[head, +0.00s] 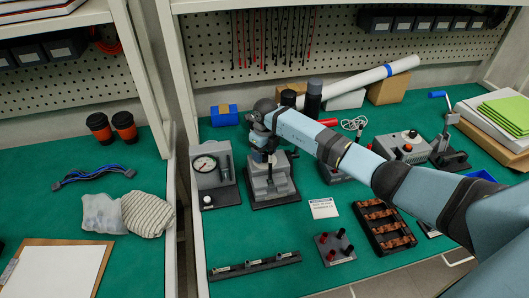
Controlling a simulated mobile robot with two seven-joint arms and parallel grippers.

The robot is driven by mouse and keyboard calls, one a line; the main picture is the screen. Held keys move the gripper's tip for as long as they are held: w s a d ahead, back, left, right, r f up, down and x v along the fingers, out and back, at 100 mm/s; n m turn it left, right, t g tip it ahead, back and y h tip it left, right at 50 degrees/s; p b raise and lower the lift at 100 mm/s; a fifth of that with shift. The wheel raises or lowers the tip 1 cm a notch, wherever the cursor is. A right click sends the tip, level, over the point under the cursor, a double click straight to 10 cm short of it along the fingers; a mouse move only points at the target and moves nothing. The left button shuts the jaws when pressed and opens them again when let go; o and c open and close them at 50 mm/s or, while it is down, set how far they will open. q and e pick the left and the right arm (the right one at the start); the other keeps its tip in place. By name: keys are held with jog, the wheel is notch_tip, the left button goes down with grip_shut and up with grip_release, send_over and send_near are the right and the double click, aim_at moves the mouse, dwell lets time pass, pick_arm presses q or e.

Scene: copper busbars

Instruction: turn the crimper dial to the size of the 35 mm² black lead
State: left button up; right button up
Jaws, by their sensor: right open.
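My right arm reaches in from the right. Its open gripper (263,155) points down over a grey press-like machine (270,182) on a black base. The arm hides part of the machine, and I cannot tell whether the fingers touch it. I cannot make out a size dial or its markings. A grey block (336,256) holds short black and red upright pieces that may be the leads. Their sizes are too small to read. My left gripper is not in view.
A gauge unit (224,196) stands left of the machine. A white card (323,208), a black tray of copper parts (362,219) and a black rail (236,270) lie in front. A grey box with knobs (398,152) stands right, beyond my arm. Green mat is clear between these.

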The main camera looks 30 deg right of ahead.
jog(key=shift+f, duration=0.15)
jog(key=c, duration=0.9)
